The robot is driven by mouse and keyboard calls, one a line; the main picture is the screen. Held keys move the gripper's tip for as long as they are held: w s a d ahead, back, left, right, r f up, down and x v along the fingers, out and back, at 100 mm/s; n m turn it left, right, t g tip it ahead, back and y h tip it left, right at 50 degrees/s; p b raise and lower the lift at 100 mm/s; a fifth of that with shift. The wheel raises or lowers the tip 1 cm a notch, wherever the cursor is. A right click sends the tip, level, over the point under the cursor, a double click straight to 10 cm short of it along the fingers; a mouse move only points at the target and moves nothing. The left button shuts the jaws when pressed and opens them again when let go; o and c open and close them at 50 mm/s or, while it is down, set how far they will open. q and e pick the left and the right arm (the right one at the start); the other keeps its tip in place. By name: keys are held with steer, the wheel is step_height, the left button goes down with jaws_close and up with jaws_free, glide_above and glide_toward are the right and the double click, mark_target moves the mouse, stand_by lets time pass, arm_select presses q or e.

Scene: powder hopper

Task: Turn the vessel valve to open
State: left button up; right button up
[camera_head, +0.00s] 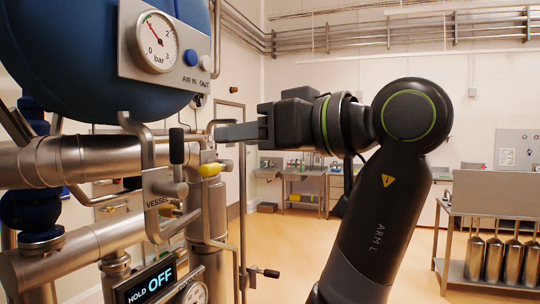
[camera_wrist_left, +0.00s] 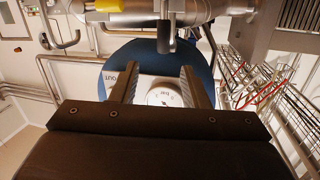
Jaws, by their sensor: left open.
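The vessel valve's plate, marked VESSEL (camera_head: 157,204), is on the steel pipework at the left of the head view. A black-gripped lever (camera_head: 177,146) stands upright just above it; it also seems to show in the left wrist view (camera_wrist_left: 165,38), beyond the fingertips. My left gripper (camera_head: 218,132) is to the right of the lever, pointing left, with a gap between them. In the left wrist view its two fingers (camera_wrist_left: 160,68) are apart with nothing gripped. The right gripper is in neither view.
A blue vessel (camera_head: 75,55) with a pressure gauge (camera_head: 153,41) hangs above the pipes. A yellow-ended part (camera_head: 211,169) sits close below my gripper. A display reading HOLD OFF (camera_head: 150,284) is below. A steel rack (camera_head: 488,215) stands at the right; the floor between is clear.

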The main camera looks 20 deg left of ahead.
arm_select(q)
steer(key=v, duration=0.3)
steer(key=shift+d+b, duration=0.15)
steer(key=shift+b, duration=0.2)
stand_by(0.4)
